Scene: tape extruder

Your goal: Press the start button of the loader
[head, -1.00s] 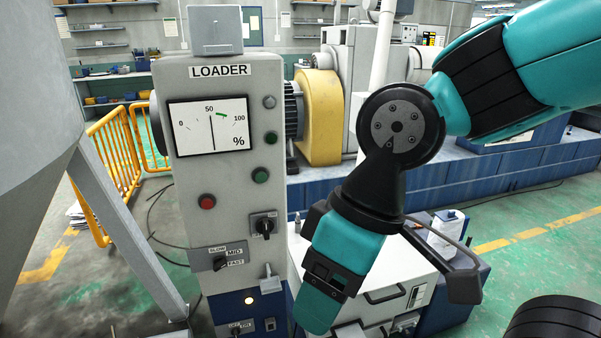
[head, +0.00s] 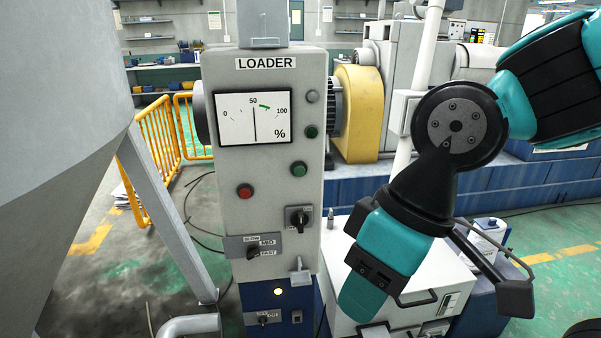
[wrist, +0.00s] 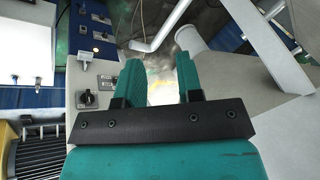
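The grey loader cabinet (head: 215,215) stands upright left of centre in the head view, labelled LOADER above a percentage gauge (head: 253,117). On its front are two green buttons, an upper one (head: 311,131) and a lower one (head: 299,169), and a red button (head: 245,191). No start label is readable. My gripper (head: 361,303) is right of the cabinet, pointing down, lower than these buttons and apart from them. The wrist view shows its two teal fingers (wrist: 160,83) spread with an empty gap. A black rotary knob (wrist: 88,98) on the panel shows left of them.
A grey hopper (head: 60,110) with a slanted leg (head: 165,215) stands left of the loader. Yellow railing (head: 160,140) is behind it. A white cabinet (head: 440,265) stands below and behind my gripper. The upper front of the loader is unobstructed.

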